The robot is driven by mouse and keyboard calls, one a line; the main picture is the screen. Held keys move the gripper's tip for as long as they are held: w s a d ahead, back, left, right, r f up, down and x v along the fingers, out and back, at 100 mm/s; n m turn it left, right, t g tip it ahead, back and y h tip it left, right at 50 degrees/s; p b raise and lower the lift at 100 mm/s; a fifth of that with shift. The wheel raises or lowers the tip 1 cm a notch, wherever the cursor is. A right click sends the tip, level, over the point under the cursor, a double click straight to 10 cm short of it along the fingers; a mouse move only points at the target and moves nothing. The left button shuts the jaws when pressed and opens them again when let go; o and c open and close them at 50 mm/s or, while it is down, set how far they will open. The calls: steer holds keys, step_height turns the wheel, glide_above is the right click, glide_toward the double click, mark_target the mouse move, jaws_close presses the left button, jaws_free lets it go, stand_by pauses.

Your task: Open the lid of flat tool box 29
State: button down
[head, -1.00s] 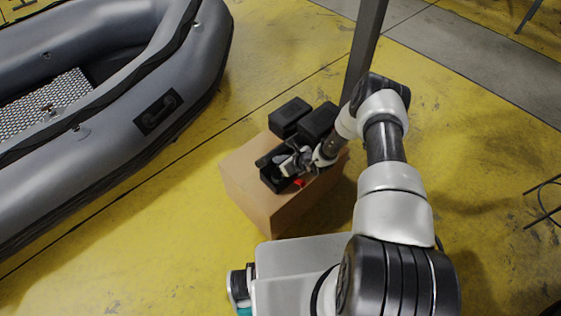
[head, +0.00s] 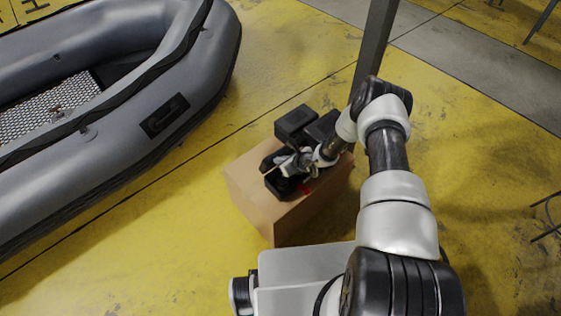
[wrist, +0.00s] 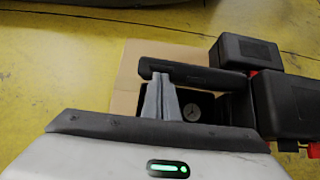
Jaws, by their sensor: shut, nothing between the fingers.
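A black tool box (head: 282,187) sits on a cardboard carton at my gripper; no number is legible on it. In the wrist view its lid (wrist: 205,77) stands raised, seen nearly edge-on, and the dark inside shows a small round gauge (wrist: 192,113). My gripper (wrist: 161,76) is shut and empty, with its fingertips close to the raised lid over the opening. I cannot tell whether they touch it. In the head view my gripper (head: 286,167) hides part of the box and lid.
The carton (head: 255,198) also bears two other black cases, one behind (head: 296,122) and one to the right (wrist: 290,104), close beside the open box. A grey inflatable boat (head: 190,85) lies left. A dark post (head: 374,45) rises behind. Yellow floor is open between boat and carton.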

steer(key=shift+w, duration=0.1)
steer(key=shift+w+a+r+b, duration=0.25)
steer(key=shift+w+a+b, duration=0.45)
steer(key=shift+w, duration=0.3)
steer(key=shift+s+r, duration=0.1)
steer(key=shift+s+d+r+p, duration=0.15)
steer(key=shift+s+p, duration=0.1)
steer(key=shift+p, duration=0.3)
steer(key=s+d+r+p, duration=0.1)
steer(key=s+d+p, duration=0.2)
steer(key=s+p, duration=0.1)
steer(key=shift+s+d+r, duration=0.25)
steer(key=shift+s+d, duration=0.1)
steer(key=shift+s, duration=0.15)
steer(key=shift+r, duration=0.1)
